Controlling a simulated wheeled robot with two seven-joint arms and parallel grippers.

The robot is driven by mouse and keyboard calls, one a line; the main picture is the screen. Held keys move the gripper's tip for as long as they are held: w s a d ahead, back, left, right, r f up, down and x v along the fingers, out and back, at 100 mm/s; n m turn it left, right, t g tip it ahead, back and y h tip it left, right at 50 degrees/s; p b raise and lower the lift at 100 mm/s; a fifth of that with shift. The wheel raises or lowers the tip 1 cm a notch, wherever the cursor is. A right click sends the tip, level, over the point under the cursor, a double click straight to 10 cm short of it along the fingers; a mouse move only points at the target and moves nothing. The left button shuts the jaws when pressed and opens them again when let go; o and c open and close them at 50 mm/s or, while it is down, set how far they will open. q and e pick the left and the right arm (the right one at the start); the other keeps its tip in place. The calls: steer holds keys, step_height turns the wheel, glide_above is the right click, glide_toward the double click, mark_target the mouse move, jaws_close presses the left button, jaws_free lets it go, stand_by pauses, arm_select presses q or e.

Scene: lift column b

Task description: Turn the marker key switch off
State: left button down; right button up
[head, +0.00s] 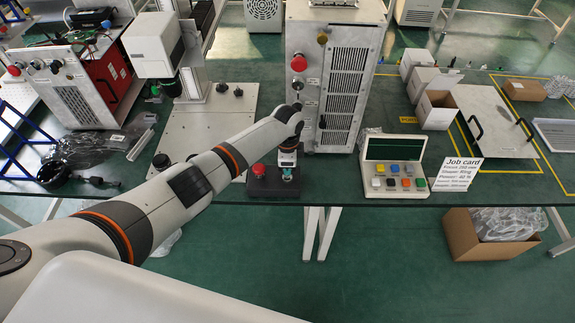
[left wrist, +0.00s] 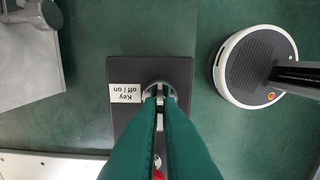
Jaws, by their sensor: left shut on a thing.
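The key switch (left wrist: 160,90) sits on a small black box (left wrist: 122,68) with a label (left wrist: 125,93) reading "Key off / on". My left gripper (left wrist: 160,100) is over the switch, its teal fingers shut on the key, and covers most of it. Which way the key points is hard to tell. In the head view, my left gripper (head: 288,170) reaches down onto the same black box (head: 272,188). A red button (head: 258,170) is on the box just left of the gripper. My right gripper is not in view.
A tall grey cabinet (head: 298,122) stands close behind the box. A keypad case (head: 393,170) and a job card (head: 461,174) are to the right. The marker's base plate (head: 205,118) is at the left. The table's front edge is close in front.

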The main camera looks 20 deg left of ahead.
arm_select(q)
steer(key=shift+w+a+r, duration=0.1)
steer(key=c, duration=1.6)
jaws_free()
step_height(320, 180, up, 12)
steer(key=b, duration=0.2)
